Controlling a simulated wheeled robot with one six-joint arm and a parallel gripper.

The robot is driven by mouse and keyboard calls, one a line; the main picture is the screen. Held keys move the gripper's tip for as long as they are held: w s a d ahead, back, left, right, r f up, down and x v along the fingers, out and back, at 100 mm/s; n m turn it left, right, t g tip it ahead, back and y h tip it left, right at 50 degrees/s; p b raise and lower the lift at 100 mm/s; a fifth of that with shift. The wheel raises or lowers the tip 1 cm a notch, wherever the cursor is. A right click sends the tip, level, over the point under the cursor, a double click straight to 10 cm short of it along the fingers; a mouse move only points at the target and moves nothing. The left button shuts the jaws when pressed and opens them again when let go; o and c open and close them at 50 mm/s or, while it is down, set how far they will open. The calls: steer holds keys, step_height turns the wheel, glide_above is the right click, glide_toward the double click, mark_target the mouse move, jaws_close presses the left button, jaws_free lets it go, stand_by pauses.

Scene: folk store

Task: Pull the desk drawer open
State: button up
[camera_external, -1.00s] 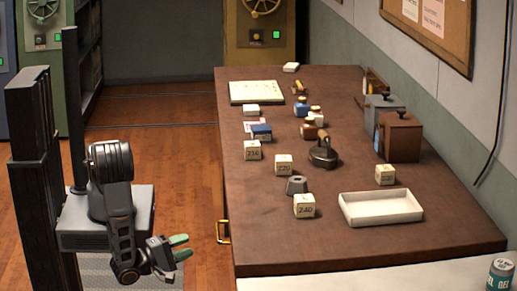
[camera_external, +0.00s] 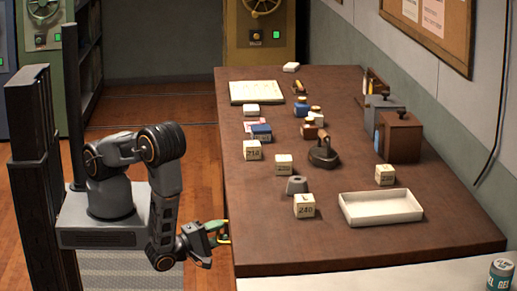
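The desk (camera_external: 400,250) has a drawer on its left side, which is mostly hidden below the desk top's edge. The drawer's yellow handle (camera_external: 228,231) shows only in part behind my fingertips. My gripper (camera_external: 219,234), with green fingertips, is at the handle, beside the desk's left edge. The fingertips overlap the handle in this view. I cannot tell whether they touch it or are shut on it. No drawer gap is visible.
On the desk stand several numbered cubes (camera_external: 304,206), a white tray (camera_external: 381,208), a dark stamp-like tool (camera_external: 323,154) and brown and grey boxes (camera_external: 398,137). A can (camera_external: 500,275) stands at the lower right. The wooden floor (camera_external: 200,110) left of the desk is clear.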

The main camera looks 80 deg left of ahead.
jaws_close()
stand_by(0.5)
steer(key=s, duration=0.9)
jaws_free()
